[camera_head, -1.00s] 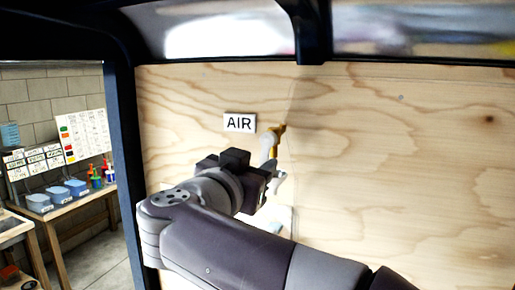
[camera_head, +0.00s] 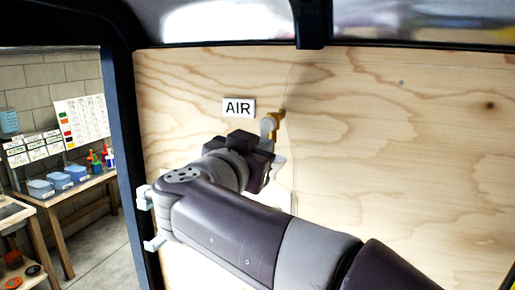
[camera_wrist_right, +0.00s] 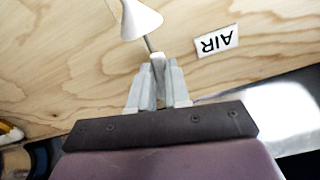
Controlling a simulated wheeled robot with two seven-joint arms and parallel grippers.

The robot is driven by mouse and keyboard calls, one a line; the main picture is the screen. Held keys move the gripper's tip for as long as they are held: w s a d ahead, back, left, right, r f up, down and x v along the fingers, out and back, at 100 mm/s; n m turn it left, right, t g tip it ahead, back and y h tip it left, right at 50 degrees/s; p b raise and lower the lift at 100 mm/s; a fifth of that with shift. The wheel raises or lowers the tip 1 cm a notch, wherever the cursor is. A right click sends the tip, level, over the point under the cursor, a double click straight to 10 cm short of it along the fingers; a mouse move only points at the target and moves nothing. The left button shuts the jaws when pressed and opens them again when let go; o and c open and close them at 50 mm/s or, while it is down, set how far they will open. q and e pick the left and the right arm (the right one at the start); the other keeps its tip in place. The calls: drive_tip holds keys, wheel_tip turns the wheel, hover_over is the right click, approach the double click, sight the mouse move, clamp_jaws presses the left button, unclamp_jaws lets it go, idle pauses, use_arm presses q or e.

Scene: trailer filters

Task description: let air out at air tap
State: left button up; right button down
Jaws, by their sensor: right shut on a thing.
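The brass air tap (camera_head: 280,117) is on the plywood wall, just right of the AIR label (camera_head: 238,108). A rounded pale grey part (camera_head: 268,128) hangs at the tap, directly above my right gripper (camera_head: 272,160). In the right wrist view, my right gripper (camera_wrist_right: 157,70) is closed on a narrow grey piece that looks like the tap's handle. The AIR label (camera_wrist_right: 216,43) appears upside down there. The gripper hides the exact contact. My left gripper is not recognisable in view.
A white cone-shaped piece (camera_wrist_right: 140,18) is close ahead of the fingers. Small pale fittings (camera_head: 154,243) show beside my right forearm; I cannot tell what they are. A dark post (camera_head: 122,160) borders the wall. A workbench with blue bins (camera_head: 58,180) stands beyond it.

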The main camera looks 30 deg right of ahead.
drive_tip(key=shift+w+a+r+m+b, duration=0.45)
drive_tip(key=shift+m+b, duration=0.6)
drive_tip(key=shift+m, duration=1.5)
drive_tip(key=shift+w+a+r+m+b, duration=0.2)
drive_tip(key=shift+r+m+b, duration=0.65)
drive_tip(key=shift+m, duration=1.75)
drive_tip(key=shift+w+a+r+m+b, duration=0.35)
drive_tip(key=shift+m+b, duration=0.85)
drive_tip(key=shift+m, duration=1.35)
drive_tip(key=shift+d+r+m, duration=0.1)
drive_tip(key=shift+d+m, duration=0.05)
drive_tip(key=shift+m, duration=0.15)
drive_tip(key=c, duration=1.3)
unclamp_jaws()
drive_tip(key=shift+o, duration=1.1)
drive_tip(key=shift+w, duration=0.1)
